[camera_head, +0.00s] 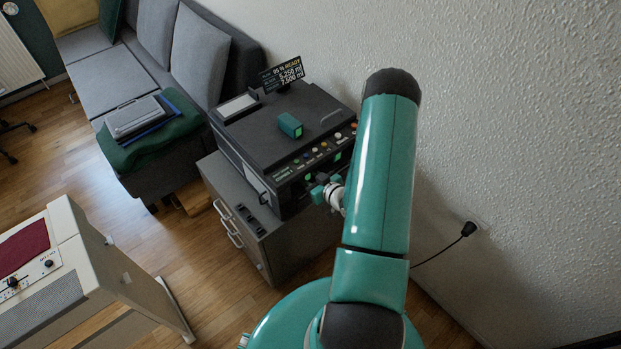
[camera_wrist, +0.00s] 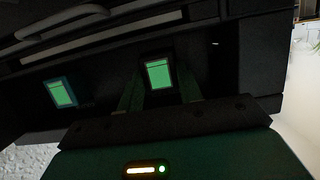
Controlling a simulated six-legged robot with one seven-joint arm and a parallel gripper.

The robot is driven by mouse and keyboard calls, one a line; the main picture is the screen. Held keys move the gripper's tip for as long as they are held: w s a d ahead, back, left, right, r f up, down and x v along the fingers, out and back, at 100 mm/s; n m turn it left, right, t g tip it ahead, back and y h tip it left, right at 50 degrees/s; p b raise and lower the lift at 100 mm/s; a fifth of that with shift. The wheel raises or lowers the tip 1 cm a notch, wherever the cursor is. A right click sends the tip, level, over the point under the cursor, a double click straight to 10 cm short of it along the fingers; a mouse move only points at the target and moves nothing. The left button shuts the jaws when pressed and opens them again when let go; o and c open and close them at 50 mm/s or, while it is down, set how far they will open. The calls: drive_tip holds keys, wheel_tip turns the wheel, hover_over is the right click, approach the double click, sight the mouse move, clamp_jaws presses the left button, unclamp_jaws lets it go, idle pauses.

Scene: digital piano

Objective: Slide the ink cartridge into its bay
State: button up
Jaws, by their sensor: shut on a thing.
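The black printer (camera_head: 262,118) stands on a grey cabinet, its front panel facing my arm. My gripper (camera_head: 318,190) is at the lower part of that front. In the wrist view my gripper (camera_wrist: 160,90) is shut on an ink cartridge with a bright green end face (camera_wrist: 158,73), one finger on each side. The cartridge is at the dark printer front; how deep it sits in a bay is hidden. A second green-faced cartridge (camera_wrist: 63,93) shows to its left in the front. Another teal cartridge with a green end (camera_head: 290,125) lies on top of the printer.
A small display sign (camera_head: 282,74) stands at the printer's back edge. The grey cabinet (camera_head: 267,243) has metal handles. A textured wall (camera_head: 480,110) is close on the right, with a plug and cable (camera_head: 467,229). A grey sofa (camera_head: 90,65) stands behind left.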

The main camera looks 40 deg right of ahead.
drive_tip(key=shift+w, duration=0.1)
drive_tip(key=o, duration=1)
drive_tip(key=shift+o, duration=0.2)
drive_tip(key=shift+v, duration=2.5)
drive_tip(key=v, duration=1.3)
drive_tip(key=shift+s+r, duration=0.2)
drive_tip(key=shift+s, duration=0.2)
